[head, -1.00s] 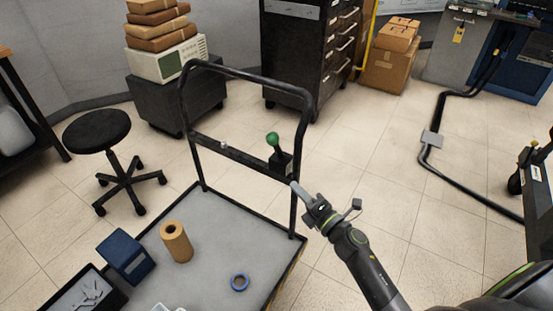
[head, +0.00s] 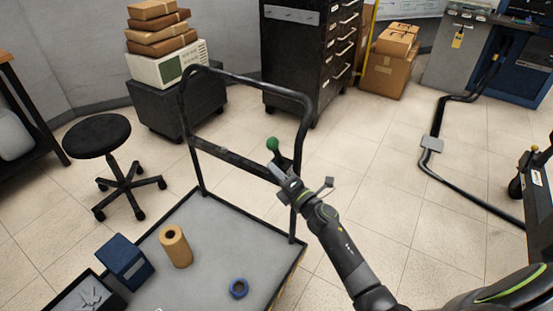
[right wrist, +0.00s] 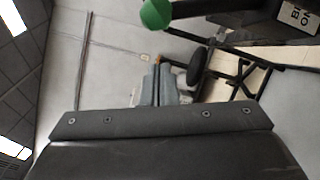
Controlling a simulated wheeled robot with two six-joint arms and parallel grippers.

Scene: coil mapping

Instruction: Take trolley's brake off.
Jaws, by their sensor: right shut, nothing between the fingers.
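The trolley (head: 215,225) has a grey deck and a black tubular handle frame (head: 250,82) with a crossbar. A brake lever with a green ball knob (head: 272,144) stands up from a dark box on the crossbar's right part. The knob also shows at the top of the right wrist view (right wrist: 156,13), with its black stem running right. My right gripper (head: 279,174) is shut and empty, just below the knob and in front of the box, which it partly hides. Its closed fingers show in the right wrist view (right wrist: 157,84), apart from the knob. My left gripper is out of view.
A black stool (head: 97,134) stands left and a drawer cabinet (head: 308,60) behind. A floor cable (head: 470,190) runs at right.

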